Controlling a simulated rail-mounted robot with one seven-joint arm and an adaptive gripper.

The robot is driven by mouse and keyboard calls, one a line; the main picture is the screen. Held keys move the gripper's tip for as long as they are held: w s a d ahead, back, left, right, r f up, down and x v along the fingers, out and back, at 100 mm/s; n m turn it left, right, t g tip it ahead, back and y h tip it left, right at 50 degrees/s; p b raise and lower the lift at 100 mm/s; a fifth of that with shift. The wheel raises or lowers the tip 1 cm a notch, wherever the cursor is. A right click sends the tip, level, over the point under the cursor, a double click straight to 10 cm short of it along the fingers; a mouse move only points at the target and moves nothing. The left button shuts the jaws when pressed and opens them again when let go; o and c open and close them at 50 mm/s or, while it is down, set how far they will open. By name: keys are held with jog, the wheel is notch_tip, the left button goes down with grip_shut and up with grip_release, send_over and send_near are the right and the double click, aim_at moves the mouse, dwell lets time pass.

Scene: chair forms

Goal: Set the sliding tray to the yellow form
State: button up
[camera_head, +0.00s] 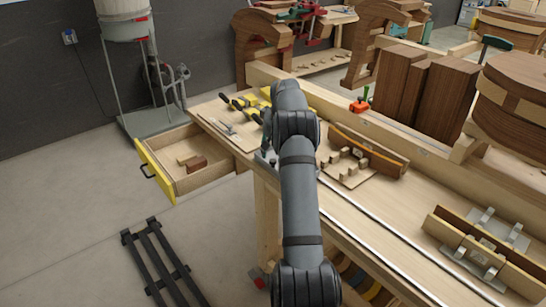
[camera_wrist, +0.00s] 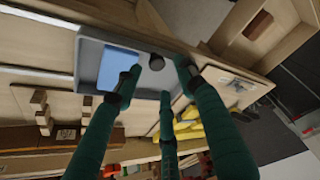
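The sliding tray (camera_wrist: 90,62) is a shallow grey tray with a blue pad (camera_wrist: 120,56) and a dark round knob (camera_wrist: 156,62), seen in the wrist view. My gripper (camera_wrist: 160,76) has three green fingers, spread open around the knob. Gaps show between fingertips and knob; contact is not visible. Yellow pieces (camera_wrist: 188,126) lie on the bench beyond the fingers. In the head view, yellow-and-black pieces (camera_head: 241,103) lie at the bench's left end; I cannot tell which is the yellow form. My arm hides the gripper and most of the tray there.
An open drawer with a yellow front (camera_head: 154,172) juts out left, holding a brown block (camera_head: 196,163). Small wooden blocks (camera_head: 347,162) and a curved form (camera_head: 368,150) stand right of my arm. Metal rails (camera_head: 375,232) run along the bench. A black rack (camera_head: 160,262) lies on the floor.

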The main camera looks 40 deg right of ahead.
jog(key=v, duration=0.8)
jog(key=shift+f, duration=0.1)
